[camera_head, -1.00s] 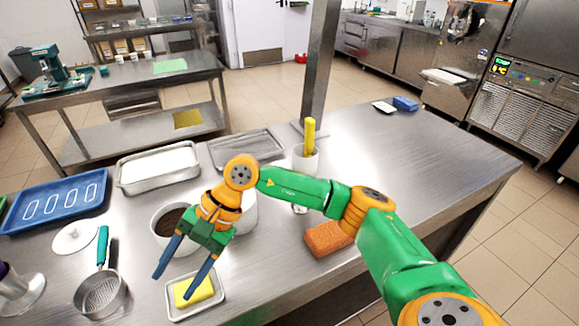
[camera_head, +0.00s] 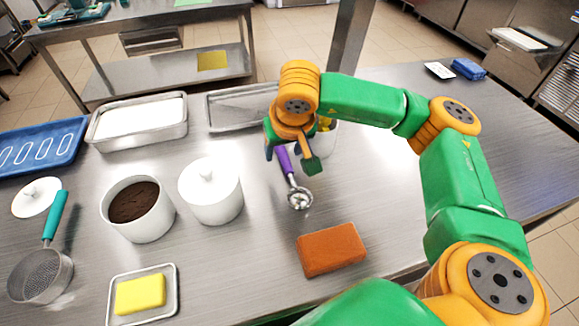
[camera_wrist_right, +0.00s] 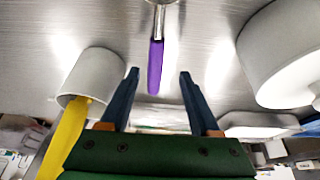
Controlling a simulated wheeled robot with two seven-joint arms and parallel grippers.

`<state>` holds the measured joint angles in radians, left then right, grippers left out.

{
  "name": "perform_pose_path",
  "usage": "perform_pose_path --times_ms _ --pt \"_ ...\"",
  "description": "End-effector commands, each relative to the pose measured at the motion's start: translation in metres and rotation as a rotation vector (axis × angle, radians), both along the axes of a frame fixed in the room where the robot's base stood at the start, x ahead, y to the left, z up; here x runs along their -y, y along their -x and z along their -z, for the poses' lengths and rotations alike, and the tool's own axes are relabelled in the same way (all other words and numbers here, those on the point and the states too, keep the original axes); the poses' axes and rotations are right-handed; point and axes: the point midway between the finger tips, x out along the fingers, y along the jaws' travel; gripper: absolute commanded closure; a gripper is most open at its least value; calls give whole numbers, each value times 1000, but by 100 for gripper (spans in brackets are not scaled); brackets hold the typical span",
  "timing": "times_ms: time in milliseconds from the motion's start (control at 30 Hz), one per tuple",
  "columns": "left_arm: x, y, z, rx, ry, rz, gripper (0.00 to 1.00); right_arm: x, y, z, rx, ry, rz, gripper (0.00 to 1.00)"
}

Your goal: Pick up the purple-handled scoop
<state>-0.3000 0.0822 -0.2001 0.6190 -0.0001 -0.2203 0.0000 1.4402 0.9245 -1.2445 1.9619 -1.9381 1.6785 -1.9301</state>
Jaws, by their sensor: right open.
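The purple-handled scoop (camera_head: 291,180) lies on the steel table in the head view, its metal bowl toward the front and its purple handle toward the back. My right gripper (camera_head: 290,160) is over the handle end, its fingers partly hidden by its own wrist. In the right wrist view the purple handle (camera_wrist_right: 155,68) points toward the gap between the two open fingers of my right gripper (camera_wrist_right: 157,85). Nothing is held between them. My left gripper is in neither view.
A white lidded jar (camera_head: 211,192) stands left of the scoop. A white cup (camera_wrist_right: 88,78) with a yellow-handled tool is close beside the right gripper. An orange-brown block (camera_head: 331,249) lies in front. A pot of dark powder (camera_head: 137,207) stands farther left.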

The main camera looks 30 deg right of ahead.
Motion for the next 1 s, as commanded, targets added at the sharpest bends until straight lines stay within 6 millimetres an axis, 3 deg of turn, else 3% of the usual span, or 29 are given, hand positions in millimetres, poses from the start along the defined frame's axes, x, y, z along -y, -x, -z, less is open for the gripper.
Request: perform_pose_path --times_ms 67,200,433,467,667,700,1000 --pt "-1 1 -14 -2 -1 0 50 5 -6 9 -7 1 4 37" --pt "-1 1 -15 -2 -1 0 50 8 -16 32 -3 0 3 37" --pt "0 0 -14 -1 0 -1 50 8 -18 37 -1 -1 2 37" --pt "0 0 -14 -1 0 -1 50 8 -18 37 -1 -1 2 42" --pt "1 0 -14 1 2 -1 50 8 -17 36 -1 -1 3 96" --pt "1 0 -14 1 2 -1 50 8 -17 36 -1 -1 2 100" --pt "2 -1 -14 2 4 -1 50 8 -18 36 -1 -1 3 100"
